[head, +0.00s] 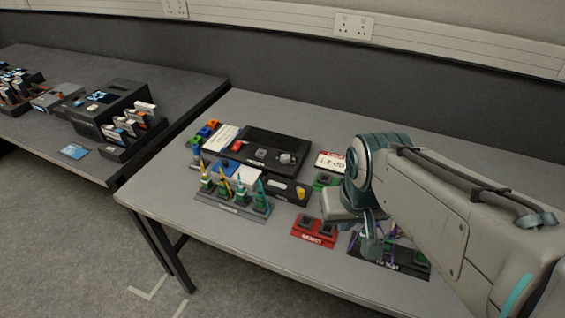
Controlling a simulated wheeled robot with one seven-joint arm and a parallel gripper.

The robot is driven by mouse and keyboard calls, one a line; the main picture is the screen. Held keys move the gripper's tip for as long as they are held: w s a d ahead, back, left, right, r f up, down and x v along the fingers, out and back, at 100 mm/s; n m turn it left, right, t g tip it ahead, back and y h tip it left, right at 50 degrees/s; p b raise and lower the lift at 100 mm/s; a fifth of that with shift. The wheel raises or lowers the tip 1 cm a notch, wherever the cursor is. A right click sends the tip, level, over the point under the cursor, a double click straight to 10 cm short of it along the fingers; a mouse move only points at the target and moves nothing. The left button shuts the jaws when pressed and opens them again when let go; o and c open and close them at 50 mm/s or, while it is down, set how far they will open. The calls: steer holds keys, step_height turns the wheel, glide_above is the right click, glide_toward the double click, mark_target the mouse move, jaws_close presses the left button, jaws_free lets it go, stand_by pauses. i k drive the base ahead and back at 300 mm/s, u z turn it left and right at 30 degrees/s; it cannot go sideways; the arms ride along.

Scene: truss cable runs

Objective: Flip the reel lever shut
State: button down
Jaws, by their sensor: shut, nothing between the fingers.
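My gripper (371,248) hangs over the front right part of the table, between the red tray and the dark rack. Its fingers look shut and hold nothing that I can see. I cannot make out a reel or its lever in this view. A black device (276,140) with a red button and a round grey knob (286,158) lies at the back of the table, left of my gripper. My arm and hand hide part of the table's right side.
A red tray (314,232) with dark blocks stands left of my gripper. A grey rack (233,206) holds several cone-shaped pieces. A second table (50,128) with boxes stands left. The table's front left is clear.

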mark_target(301, 192)
steer(key=k, duration=1.25)
steer(key=u, duration=0.75)
steer(key=i, duration=1.35)
steer(key=z, duration=0.55)
